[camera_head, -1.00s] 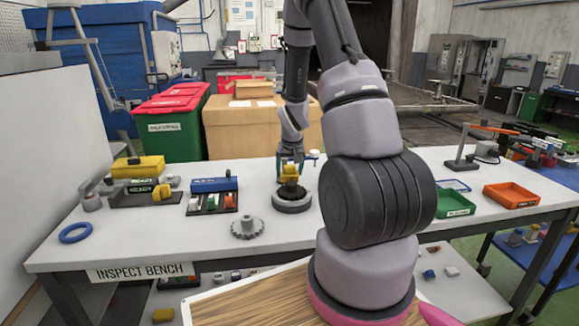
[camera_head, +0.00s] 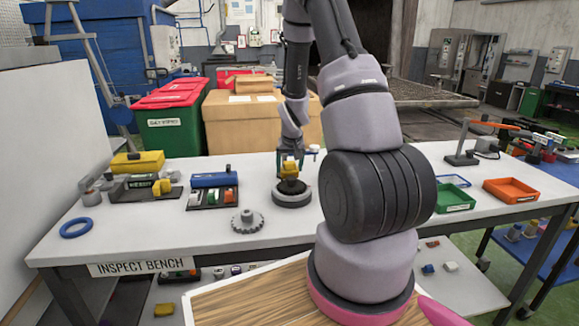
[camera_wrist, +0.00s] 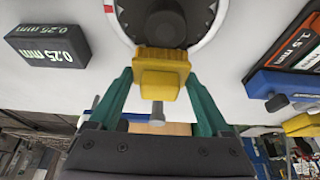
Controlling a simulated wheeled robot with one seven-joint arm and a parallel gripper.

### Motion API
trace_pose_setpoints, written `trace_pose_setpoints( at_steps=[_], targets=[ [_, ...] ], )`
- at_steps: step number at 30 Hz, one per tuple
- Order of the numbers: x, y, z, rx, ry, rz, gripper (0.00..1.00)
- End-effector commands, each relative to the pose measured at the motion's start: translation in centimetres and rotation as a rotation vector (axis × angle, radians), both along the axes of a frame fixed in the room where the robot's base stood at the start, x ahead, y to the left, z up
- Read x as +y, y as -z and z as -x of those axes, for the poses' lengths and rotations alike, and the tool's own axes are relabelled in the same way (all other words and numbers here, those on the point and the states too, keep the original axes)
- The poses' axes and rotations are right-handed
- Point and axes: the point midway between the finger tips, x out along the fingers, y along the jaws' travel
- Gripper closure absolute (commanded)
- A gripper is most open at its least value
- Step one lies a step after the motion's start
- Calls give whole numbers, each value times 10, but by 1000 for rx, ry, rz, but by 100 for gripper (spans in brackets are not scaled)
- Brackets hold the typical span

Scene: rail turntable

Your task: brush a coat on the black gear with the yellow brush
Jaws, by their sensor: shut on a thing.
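My gripper (camera_head: 290,160) is over the round dark turntable (camera_head: 292,200) on the bench, shut on a yellow block-like piece (camera_head: 288,169), which looks like the yellow brush. In the wrist view the green fingers of my gripper (camera_wrist: 156,88) clasp the yellow brush (camera_wrist: 161,70), and a grey stub sticks out below it. A dark round part, apparently the black gear (camera_wrist: 166,24), lies at the turntable's middle, inside its pale rim (camera_wrist: 206,36). The brush covers part of it. I cannot tell whether they touch.
A grey toothed gear (camera_head: 248,221) lies on the bench in front of the turntable. A blue box with a tray (camera_head: 213,182) and a yellow box (camera_head: 137,162) stand left. Green (camera_head: 455,198) and orange trays (camera_head: 510,191) lie right. A blue ring (camera_head: 75,228) lies far left.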

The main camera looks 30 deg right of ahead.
Motion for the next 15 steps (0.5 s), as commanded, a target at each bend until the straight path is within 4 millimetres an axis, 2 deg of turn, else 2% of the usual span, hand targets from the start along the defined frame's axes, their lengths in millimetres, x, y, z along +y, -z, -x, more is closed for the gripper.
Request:
trace_pose_setpoints(
  at_steps=[15],
  targets=[
    [0,8,0,1,0,0,63]
  ],
)
